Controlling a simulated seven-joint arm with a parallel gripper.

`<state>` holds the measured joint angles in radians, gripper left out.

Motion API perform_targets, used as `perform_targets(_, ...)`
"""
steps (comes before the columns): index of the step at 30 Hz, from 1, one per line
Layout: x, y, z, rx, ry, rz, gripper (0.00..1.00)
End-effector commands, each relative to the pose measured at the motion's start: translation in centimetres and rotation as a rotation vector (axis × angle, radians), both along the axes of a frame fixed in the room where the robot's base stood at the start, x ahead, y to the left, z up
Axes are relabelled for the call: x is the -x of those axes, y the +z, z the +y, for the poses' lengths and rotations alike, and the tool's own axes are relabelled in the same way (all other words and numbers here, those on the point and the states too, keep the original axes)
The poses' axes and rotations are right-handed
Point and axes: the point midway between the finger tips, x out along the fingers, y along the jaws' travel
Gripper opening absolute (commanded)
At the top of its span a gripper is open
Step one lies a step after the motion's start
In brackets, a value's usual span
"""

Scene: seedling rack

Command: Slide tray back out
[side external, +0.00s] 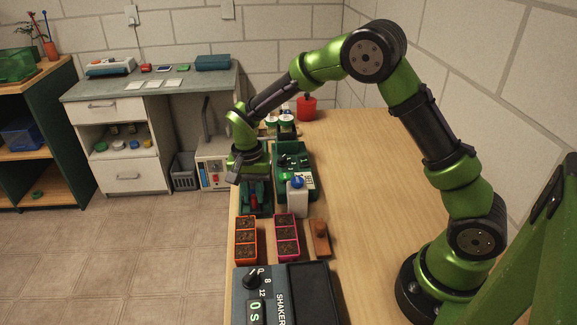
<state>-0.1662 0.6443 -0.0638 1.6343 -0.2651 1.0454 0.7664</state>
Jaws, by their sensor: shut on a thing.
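My gripper (254,199) points down near the table's left edge, just beyond an orange-rimmed seedling tray (246,239). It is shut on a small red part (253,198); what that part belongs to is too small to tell. A pink-rimmed seedling tray (287,237) stands to the right of the orange one, apart from it. Both trays hold dark soil in several cells. A dark green rack-like unit (293,158) stands to the right of my gripper. My wrist and hand hide part of the area behind them.
A white bottle with a blue cap (297,198) stands in front of the green unit. A brown block (319,238) lies right of the pink tray. A shaker (281,295) fills the front left. A red container (307,108) stands at the back. The table's right side (365,190) is clear.

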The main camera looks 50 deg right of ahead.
Motion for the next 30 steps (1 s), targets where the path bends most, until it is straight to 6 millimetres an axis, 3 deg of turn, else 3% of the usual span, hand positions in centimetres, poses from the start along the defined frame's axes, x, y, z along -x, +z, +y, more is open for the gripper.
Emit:
perform_targets(1, 0.4, 0.1, 0.5, -0.008, -0.001, 0.012, 0.0)
perform_targets(2, 0.4, 0.1, 0.6, -0.009, -0.001, 0.013, 0.24)
perform_targets(7, 0.3, 0.0, 0.4, -0.007, -0.001, 0.011, 0.48)
perform_targets(16, 0.2, 0.1, 0.3, -0.005, 0.0, 0.009, 0.48)
perform_targets(20, 0.1, 1.2, 0.3, -0.005, 0.0, 0.007, 0.48)
perform_targets(30, -0.2, 9.0, 0.5, -0.006, 0.0, 0.002, 0.48)
